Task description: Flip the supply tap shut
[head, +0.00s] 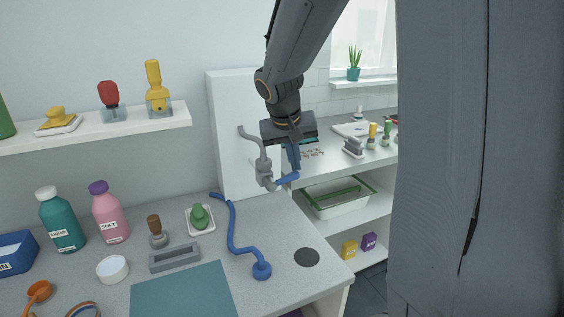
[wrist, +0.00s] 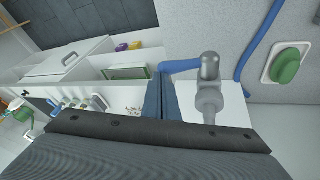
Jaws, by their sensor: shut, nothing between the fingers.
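The supply tap (head: 264,170) is a grey valve on a bent grey pipe that comes out of a white panel. Its blue lever (head: 287,179) sticks out to the right, roughly across the valve body. In the wrist view the tap's grey body (wrist: 209,85) is right of my fingers, and the blue lever (wrist: 180,66) points left toward the fingertips. My gripper (head: 295,167) is shut and empty, pointing down just above the lever's free end; its fingers also show in the wrist view (wrist: 161,84). I cannot tell whether they touch the lever.
A blue hose (head: 232,230) and a green scrubber on a white dish (head: 200,219) lie on the counter below. Bottles (head: 109,212) stand at left. A white panel (head: 227,180) is close behind the tap. A shelf with a white basket (head: 338,200) is at right.

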